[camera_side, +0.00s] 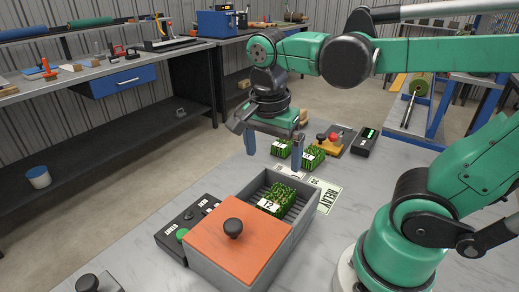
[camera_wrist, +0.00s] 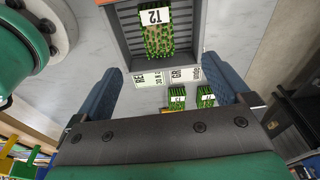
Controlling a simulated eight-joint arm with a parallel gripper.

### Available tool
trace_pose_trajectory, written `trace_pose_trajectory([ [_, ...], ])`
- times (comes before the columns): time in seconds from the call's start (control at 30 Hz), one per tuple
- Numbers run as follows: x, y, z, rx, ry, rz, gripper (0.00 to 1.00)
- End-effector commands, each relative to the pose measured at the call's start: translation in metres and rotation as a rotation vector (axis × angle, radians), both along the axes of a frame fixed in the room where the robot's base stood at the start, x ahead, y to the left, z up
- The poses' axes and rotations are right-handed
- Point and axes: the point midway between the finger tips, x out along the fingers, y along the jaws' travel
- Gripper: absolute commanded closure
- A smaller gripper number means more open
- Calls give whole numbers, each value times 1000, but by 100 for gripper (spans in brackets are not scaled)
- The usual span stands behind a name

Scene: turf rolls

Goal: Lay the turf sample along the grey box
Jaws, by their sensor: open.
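The grey box (camera_side: 302,216) stands on the light table, its near part covered by an orange lid (camera_side: 218,245) with a black knob. In its open part lies a green turf sample (camera_side: 284,194) with a white label, probably T2. The wrist view shows this sample (camera_wrist: 158,42) within the grey box (camera_wrist: 196,30), its long side roughly along the side walls. Two smaller-looking turf samples (camera_side: 313,158) (camera_side: 281,148) lie on the table behind the box. My gripper (camera_side: 273,153) is open and empty above the table, beyond the box's open end. It also shows in the wrist view (camera_wrist: 160,72).
A black control box (camera_side: 187,222) with a green button is left of the grey box. A printed card (camera_side: 325,196) lies at its right.

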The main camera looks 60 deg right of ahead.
Motion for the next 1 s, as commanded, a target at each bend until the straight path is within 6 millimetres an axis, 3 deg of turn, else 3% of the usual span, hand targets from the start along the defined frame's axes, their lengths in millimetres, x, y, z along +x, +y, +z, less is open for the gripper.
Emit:
trace_pose_trajectory([
  [0.07, 2, 2, -3, 7, -30, 120, 3],
  [0.23, 14, 9, -15, -28, -169, 636, 3],
  [0.4, 27, 17, -21, -182, -303, 1144, 3],
  [0.5, 32, 19, -22, -280, -347, 1340, 3],
  [0.67, 36, 21, -21, -365, -370, 1480, 3],
  [1.0, 36, 21, -21, -370, -371, 1490, 3],
])
